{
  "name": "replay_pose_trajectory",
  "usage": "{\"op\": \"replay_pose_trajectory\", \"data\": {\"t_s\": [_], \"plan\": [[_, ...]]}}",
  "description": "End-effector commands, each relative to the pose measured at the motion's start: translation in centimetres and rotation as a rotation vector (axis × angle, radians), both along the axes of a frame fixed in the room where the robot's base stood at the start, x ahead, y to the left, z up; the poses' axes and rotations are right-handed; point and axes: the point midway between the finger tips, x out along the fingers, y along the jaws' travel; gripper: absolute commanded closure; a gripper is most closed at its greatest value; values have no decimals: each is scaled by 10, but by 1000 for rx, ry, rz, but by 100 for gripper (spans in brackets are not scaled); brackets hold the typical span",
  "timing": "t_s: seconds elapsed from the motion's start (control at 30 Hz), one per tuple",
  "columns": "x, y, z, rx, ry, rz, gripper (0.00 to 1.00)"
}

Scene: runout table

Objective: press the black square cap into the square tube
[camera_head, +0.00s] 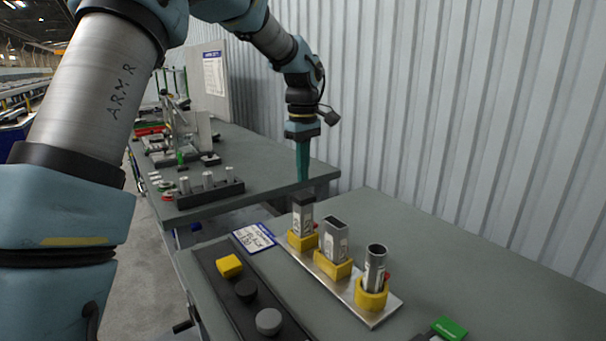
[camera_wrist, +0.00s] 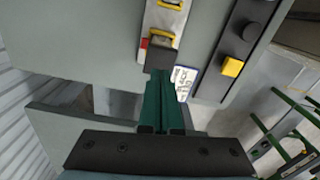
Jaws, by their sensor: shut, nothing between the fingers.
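The square tube (camera_head: 302,225) stands upright in a yellow holder at the far left end of a metal plate. The black square cap (camera_head: 303,199) sits on its top end; it also shows as a dark square in the wrist view (camera_wrist: 161,56). How deep the cap sits is too small to tell. My gripper (camera_head: 303,181) points down with its green fingers closed together, empty, just above the cap. In the wrist view the fingertips (camera_wrist: 159,73) reach the cap's near edge. I cannot tell whether they touch it.
A rectangular tube (camera_head: 335,241) and a round tube (camera_head: 375,268) stand beside it in yellow holders. A corrugated wall (camera_head: 450,110) rises behind.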

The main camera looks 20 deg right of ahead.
Motion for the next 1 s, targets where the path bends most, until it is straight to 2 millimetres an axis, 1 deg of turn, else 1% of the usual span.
{"op": "replay_pose_trajectory", "data": {"t_s": [0.07,0.4,0.5,0.6,0.7,1.0], "plan": [[0,-1,9,-4,-4,0,100],[0,-1,74,-5,-5,-1,100],[0,-1,87,-3,-3,-2,100],[0,-1,95,-1,-3,-2,100],[-1,-1,99,-2,-2,-2,100],[-1,0,99,-2,-2,-2,100]]}}
